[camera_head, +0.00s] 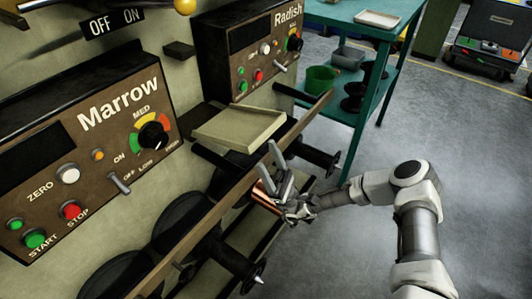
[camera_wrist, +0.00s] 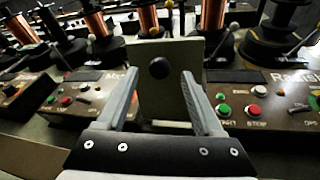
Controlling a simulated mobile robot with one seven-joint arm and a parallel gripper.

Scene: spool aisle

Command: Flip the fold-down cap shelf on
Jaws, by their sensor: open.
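The fold-down cap shelf appears to be the beige shallow tray (camera_head: 238,126) on the wall between the Marrow and Radish panels in the head view. It lies roughly flat, with a raised rim, and nothing shows on it. My gripper (camera_head: 281,158) is open and empty, to the lower right of the shelf and apart from it. In the wrist view, my open fingers (camera_wrist: 160,88) frame a beige plate (camera_wrist: 150,112) with a dark round knob. I cannot tell for sure whether this plate is the shelf.
The Marrow panel (camera_head: 93,142) and Radish panel (camera_head: 250,48) have buttons, dials and toggles. A long rail (camera_head: 222,208) and dark spools (camera_head: 184,222) lie below; a copper spool (camera_head: 265,197) is beside my gripper. A teal table (camera_head: 368,32) stands behind.

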